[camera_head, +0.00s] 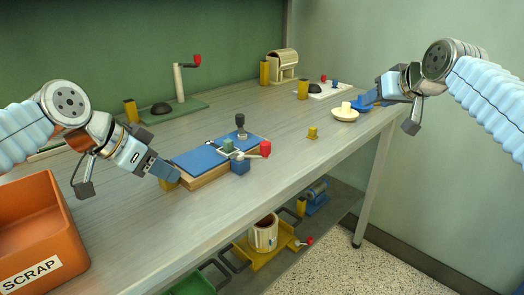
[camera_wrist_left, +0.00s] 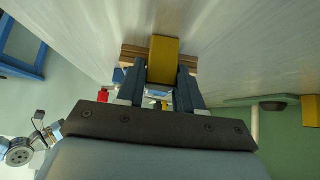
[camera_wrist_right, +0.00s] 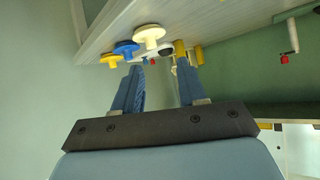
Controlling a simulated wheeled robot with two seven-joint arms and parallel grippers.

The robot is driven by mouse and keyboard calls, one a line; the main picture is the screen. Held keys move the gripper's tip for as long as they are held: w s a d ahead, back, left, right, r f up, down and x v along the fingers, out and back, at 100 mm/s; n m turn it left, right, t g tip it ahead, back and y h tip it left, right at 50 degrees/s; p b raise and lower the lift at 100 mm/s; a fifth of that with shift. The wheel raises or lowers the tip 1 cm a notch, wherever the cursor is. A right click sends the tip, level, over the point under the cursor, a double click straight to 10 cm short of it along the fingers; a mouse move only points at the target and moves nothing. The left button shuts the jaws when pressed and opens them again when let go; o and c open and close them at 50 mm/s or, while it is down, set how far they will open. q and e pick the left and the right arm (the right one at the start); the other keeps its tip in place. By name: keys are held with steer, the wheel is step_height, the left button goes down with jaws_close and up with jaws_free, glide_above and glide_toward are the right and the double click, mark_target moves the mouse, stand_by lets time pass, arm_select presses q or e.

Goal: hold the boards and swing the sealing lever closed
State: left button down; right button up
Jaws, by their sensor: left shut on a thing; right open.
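A blue board (camera_head: 200,160) lies over a wooden board (camera_head: 205,179) on the bench, in the middle of the head view. A yellow block (camera_head: 170,184) is at their left end; it also shows in the left wrist view (camera_wrist_left: 163,55). My left gripper (camera_head: 165,175) is shut on this yellow block, with wood visible just beyond it. A lever with a red knob (camera_head: 265,149) sticks out to the right of the boards, and a black knob (camera_head: 240,120) stands upright behind it. My right gripper (camera_head: 376,98) is open and empty, at the bench's right end, away from the lever.
An orange SCRAP bin (camera_head: 40,230) stands at front left. A green base with a red-knobbed crank (camera_head: 180,85) is at the back. A cream knob (camera_head: 345,114) and a blue knob (camera_head: 361,104) sit near my right gripper. A small yellow block (camera_head: 312,133) lies right of the lever.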

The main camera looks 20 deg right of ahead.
steer(key=s+a+r+y, duration=0.1)
steer(key=s+a+r, duration=0.15)
steer(key=r, duration=0.25)
steer(key=n+g+y, duration=0.4)
steer(key=n+g, duration=0.1)
steer(key=n, duration=0.3)
glide_toward(268, 144)
steer(key=d+x, duration=0.1)
steer(key=x, duration=0.1)
steer(key=shift+a+x, duration=0.2)
steer(key=shift+x, duration=1.65)
steer(key=shift+a+x, duration=0.2)
steer(key=shift+x, duration=1.65)
steer(key=shift+r, duration=0.1)
jaws_close()
steer(key=shift+s, duration=0.1)
